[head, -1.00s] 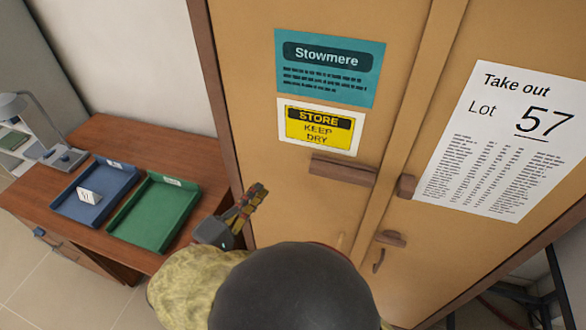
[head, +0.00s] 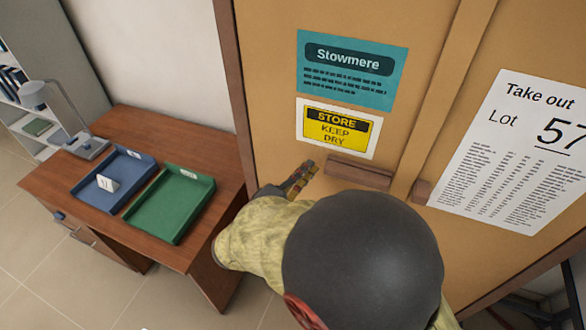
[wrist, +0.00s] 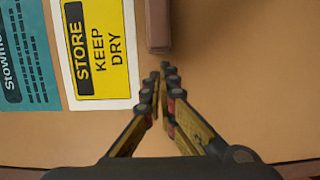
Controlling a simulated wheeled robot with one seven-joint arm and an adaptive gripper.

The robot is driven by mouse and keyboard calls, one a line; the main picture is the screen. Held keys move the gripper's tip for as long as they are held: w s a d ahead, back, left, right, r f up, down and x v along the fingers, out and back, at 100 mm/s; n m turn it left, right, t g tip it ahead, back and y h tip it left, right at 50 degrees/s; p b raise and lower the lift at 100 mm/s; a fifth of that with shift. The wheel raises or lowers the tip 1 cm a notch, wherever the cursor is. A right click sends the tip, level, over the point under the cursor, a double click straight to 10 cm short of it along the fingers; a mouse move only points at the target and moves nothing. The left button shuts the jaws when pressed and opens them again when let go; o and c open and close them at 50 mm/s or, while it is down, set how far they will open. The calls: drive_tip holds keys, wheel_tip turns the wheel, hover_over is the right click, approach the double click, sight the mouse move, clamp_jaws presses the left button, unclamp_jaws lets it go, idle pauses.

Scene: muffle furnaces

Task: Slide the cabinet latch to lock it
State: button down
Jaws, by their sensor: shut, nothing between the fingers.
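The cabinet latch is a brown wooden bar (head: 358,172) lying across the left door, below the yellow sign. A small brown block (head: 421,191) sits to its right on the other door, with a visible gap between them. My gripper (head: 308,168) is shut and empty, just left of the bar's left end. In the wrist view, the closed fingertips (wrist: 165,68) are just short of the bar's near end (wrist: 158,30), roughly in line with it. I cannot tell whether they touch it. My arm hides the lower part of the doors.
The tan cabinet carries a teal Stowmere sign (head: 350,68), a yellow STORE KEEP DRY sign (head: 337,128) and a white Lot 57 sheet (head: 515,150). A wooden desk (head: 150,125) stands at left with a blue tray (head: 85,196), a green tray (head: 150,226) and a lamp (head: 62,108).

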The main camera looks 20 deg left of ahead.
drive_tip(key=shift+w+d+f, duration=0.1)
drive_tip(key=shift+d, duration=0.25)
drive_tip(key=d+b, duration=0.3)
drive_tip(key=d, duration=0.6)
drive_tip(key=shift+s, duration=0.4)
drive_tip(key=shift+a, duration=0.15)
